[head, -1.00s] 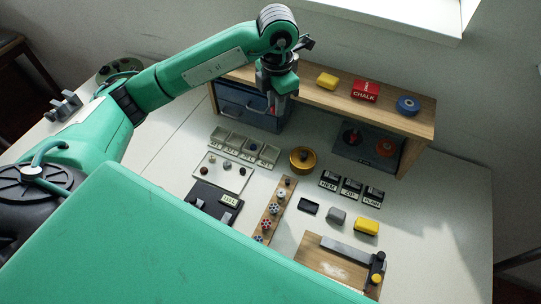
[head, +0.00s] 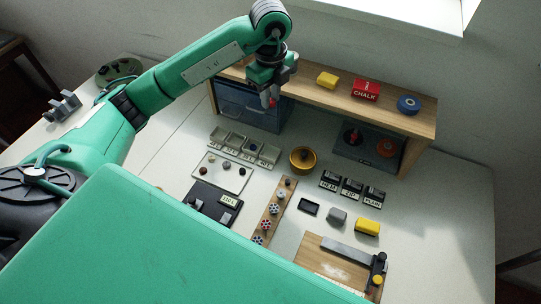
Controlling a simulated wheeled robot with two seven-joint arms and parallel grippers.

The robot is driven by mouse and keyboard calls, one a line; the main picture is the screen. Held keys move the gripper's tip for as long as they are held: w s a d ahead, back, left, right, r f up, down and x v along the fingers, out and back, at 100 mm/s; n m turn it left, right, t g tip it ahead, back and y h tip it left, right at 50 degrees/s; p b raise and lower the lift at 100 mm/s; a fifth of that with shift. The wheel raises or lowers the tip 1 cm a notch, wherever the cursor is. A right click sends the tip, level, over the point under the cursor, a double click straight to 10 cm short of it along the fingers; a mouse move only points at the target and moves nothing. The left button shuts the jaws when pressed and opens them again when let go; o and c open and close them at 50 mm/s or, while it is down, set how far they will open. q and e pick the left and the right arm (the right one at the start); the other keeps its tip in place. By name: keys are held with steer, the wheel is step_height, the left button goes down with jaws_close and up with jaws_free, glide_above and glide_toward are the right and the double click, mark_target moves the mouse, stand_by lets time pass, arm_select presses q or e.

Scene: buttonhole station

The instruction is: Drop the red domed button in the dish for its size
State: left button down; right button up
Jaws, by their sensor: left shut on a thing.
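My left gripper (head: 268,100) is high in front of the blue drawer unit, behind the dishes and above table level. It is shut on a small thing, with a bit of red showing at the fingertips. I take this to be the red domed button, though its shape is mostly hidden. A row of small grey dishes (head: 233,143) with labels at their fronts stands on the table, below the gripper in the picture. The labels are too small to read. One dish has a dark blue button in it. My right gripper is not in view.
A white tray (head: 211,179) with several buttons lies in front of the dishes. The blue drawer unit (head: 246,110) and wooden shelf (head: 300,84) close off the back. Open table lies at the far right.

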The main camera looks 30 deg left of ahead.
arm_select(q)
steer(key=shift+n, duration=0.3)
steer(key=shift+f, duration=0.3)
step_height(320, 180, down, 20)
steer(key=shift+r+p, duration=0.25)
steer(key=shift+p, duration=0.7)
steer(key=shift+f, duration=0.1)
